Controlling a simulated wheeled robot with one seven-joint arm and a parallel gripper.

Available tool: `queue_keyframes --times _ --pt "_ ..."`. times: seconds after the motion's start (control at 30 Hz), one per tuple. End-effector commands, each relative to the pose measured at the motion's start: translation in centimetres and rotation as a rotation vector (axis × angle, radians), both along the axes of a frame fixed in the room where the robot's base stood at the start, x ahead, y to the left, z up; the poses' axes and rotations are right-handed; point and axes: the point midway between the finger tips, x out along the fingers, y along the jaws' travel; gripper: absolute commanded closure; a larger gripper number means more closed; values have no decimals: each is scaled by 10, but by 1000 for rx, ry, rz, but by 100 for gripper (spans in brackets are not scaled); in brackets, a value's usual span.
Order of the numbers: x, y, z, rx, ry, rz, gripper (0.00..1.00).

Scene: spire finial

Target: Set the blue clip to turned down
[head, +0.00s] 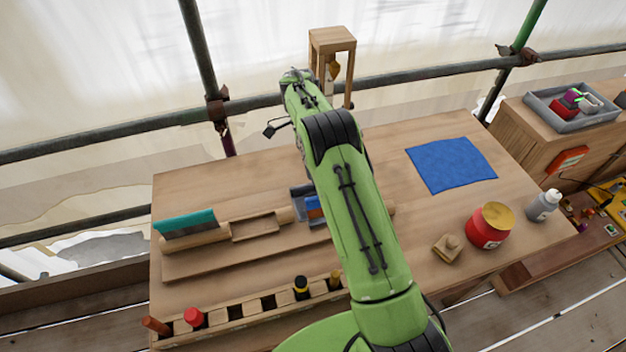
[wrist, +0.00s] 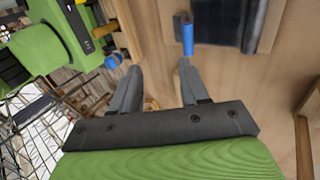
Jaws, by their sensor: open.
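A small blue clip (wrist: 188,40) shows in the wrist view, on a grey mount at the left edge of a dark panel (wrist: 221,20). In the head view, a blue piece (head: 314,207) shows beside a grey bracket (head: 299,198) on the wooden rail, partly hidden by my arm; it looks like the same clip. Whether the clip is turned up or down I cannot tell. My gripper (wrist: 158,68) is open and empty, its right finger pointing toward the clip, apart from it.
The rail also carries a teal-topped piece (head: 186,223) and a shallow wooden tray (head: 255,227). A slotted rack (head: 235,311) runs along the front. A blue cloth (head: 450,164), red jar (head: 490,226) and grey bottle (head: 543,205) lie right. The back left tabletop is clear.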

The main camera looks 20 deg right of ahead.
Motion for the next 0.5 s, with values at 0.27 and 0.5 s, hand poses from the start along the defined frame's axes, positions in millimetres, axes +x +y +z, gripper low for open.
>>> queue_keyframes --times 0.27,0.5 --pt "-9 0 64 2 -478 -2 55" --pt "-14 7 68 -2 -597 3 55"
